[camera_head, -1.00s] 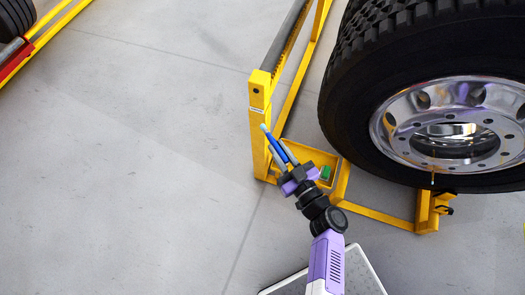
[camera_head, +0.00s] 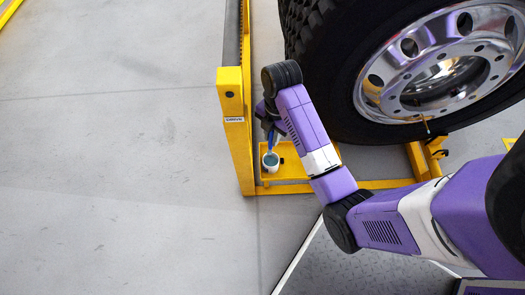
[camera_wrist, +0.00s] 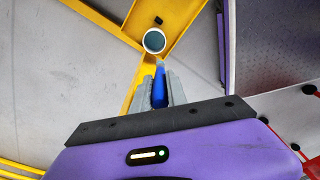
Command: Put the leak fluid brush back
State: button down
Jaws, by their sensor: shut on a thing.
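The brush has a blue handle (camera_head: 271,143) and a pale tip. My gripper (camera_head: 270,128) is shut on the brush, with the tip pointing down past the fingers. In the wrist view the blue handle (camera_wrist: 160,88) sits between the grey fingers (camera_wrist: 160,94). A white cup (camera_head: 271,161) with dark teal inside stands on the yellow tray (camera_head: 290,173) of the frame. In the wrist view the cup (camera_wrist: 154,41) lies just beyond the brush tip. The tip overlaps the cup's near edge in the head view; I cannot tell whether it is inside.
A yellow post (camera_head: 235,130) of the frame stands just left of the cup. A large truck wheel (camera_head: 320,70) with a chrome rim stands to the right, close to my arm. The grey floor (camera_head: 110,150) on the left is clear.

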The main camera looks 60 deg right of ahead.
jog(key=shift+w+d+r+m+h, duration=0.15)
jog(key=shift+w+d+r+h, duration=0.1)
jog(key=shift+d+r, duration=0.15)
jog(key=shift+w+d+r+m+h, duration=0.15)
jog(key=shift+w+d+r, duration=0.1)
jog(key=shift+d, duration=0.25)
jog(key=shift+f, duration=0.1)
jog(key=shift+s+f+b, duration=0.1)
jog(key=shift+f+b, duration=3.3)
jog(key=shift+f, duration=6.35)
jog(key=c, duration=1.3)
grip_release()
